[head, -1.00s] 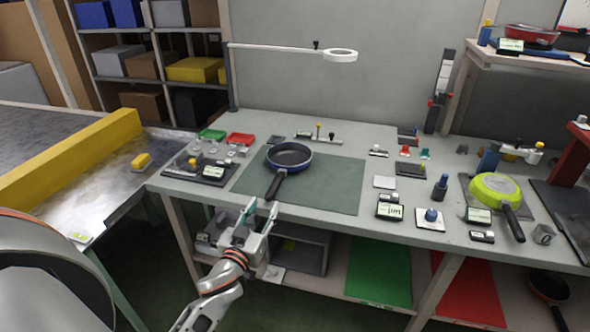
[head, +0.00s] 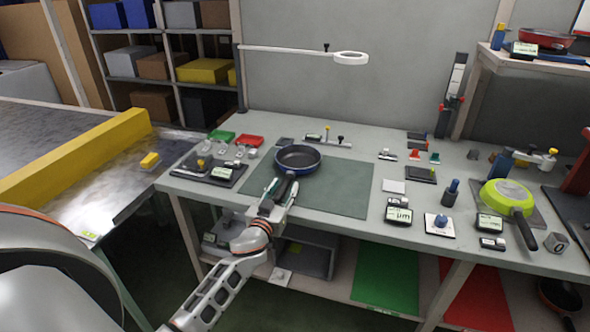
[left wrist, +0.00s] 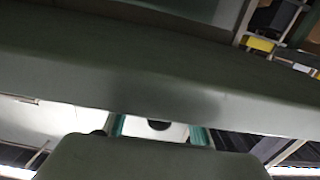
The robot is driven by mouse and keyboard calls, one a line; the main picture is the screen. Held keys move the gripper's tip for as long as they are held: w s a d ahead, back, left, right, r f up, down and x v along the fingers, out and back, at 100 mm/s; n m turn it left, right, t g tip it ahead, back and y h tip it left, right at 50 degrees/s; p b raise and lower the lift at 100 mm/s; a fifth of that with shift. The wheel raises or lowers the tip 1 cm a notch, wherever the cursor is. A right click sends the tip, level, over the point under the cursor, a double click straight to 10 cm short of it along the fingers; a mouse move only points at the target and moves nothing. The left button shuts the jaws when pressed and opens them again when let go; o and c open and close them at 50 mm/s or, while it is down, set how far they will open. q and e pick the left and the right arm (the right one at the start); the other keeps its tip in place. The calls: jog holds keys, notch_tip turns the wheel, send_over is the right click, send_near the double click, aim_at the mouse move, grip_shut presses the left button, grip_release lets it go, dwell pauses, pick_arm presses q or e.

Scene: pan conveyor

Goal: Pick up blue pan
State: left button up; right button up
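The blue pan (head: 298,158) sits on the green-grey mat near the front of the workbench, dark inside with a blue rim. Its black handle (head: 286,183) points toward the bench's front edge. My left gripper (head: 281,191) is at the front edge of the mat, its fingers apart on either side of the handle in the head view. Whether they touch it I cannot tell. In the left wrist view the teal fingertips (left wrist: 158,131) are spread, with a small dark shape between them; a broad grey band hides much of that view. My right gripper is not in view.
A green pan (head: 507,198) lies upside down at the right. Small gauges and a red tray (head: 249,140) stand around the mat (head: 345,188). A ring lamp (head: 350,58) reaches over the back. A yellow barrier (head: 75,155) is at the left. The mat's right part is clear.

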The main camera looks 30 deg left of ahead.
pick_arm(q)
grip_shut()
jog(key=shift+r, duration=0.1)
